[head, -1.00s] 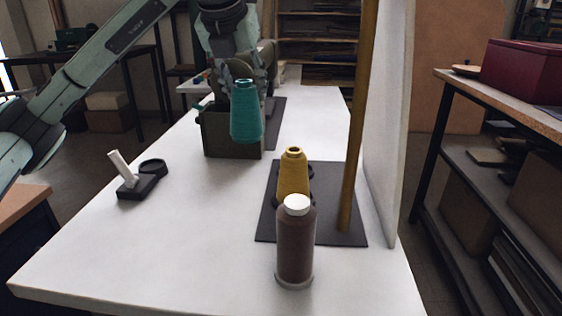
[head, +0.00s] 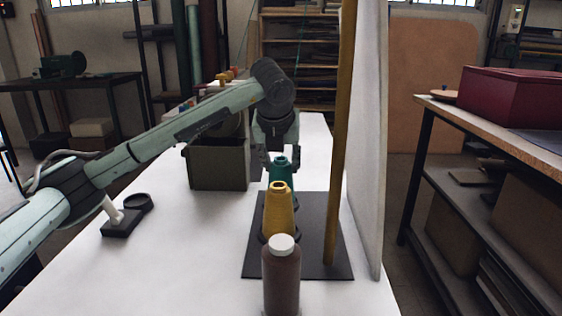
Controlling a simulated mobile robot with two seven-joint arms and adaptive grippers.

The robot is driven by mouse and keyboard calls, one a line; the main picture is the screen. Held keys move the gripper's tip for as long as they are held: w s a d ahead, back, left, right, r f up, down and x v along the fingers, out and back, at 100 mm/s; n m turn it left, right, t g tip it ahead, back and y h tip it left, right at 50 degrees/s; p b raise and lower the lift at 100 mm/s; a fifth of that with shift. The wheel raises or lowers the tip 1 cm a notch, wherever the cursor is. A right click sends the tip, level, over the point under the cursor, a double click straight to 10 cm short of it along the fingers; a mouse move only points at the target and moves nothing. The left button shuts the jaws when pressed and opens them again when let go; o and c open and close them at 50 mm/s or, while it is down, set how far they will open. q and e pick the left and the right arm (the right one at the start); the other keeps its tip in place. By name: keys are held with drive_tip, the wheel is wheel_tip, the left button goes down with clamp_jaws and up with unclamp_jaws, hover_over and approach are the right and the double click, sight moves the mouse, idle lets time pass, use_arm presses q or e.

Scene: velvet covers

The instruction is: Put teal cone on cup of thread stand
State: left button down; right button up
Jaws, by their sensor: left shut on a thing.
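The teal cone (head: 281,170) is upright at the back of the thread stand, behind the yellow cone, which hides its lower part. My left gripper (head: 281,155) is around the teal cone from behind and is shut on it. The thread stand has a dark base plate (head: 316,235) and a tall brass-coloured pole (head: 338,150). The yellow cone (head: 278,212) stands at the plate's left side on a dark cup, of which only the edges show. I cannot see the cup under the teal cone, or whether the cone touches it. My right gripper is not in view.
A brown bottle-like spool with a white cap (head: 281,275) stands in front of the yellow cone. A white upright panel (head: 368,150) borders the right. A dark green bin (head: 219,165) stands back left. A small black holder (head: 122,222) is at left. The white table (head: 190,240) is clear between.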

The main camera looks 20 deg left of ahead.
use_arm(q)
drive_tip(key=shift+f, duration=0.15)
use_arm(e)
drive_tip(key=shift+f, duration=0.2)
use_arm(q)
drive_tip(key=c, duration=0.9)
unclamp_jaws()
drive_tip(key=shift+r, duration=0.2)
drive_tip(key=shift+s+r, duration=0.2)
drive_tip(key=shift+r, duration=0.1)
drive_tip(key=b+v, duration=0.1)
drive_tip(key=v, duration=1)
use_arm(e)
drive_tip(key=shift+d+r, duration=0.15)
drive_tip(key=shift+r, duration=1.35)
use_arm(q)
drive_tip(key=shift+s+d, duration=0.1)
drive_tip(key=shift+s, duration=0.05)
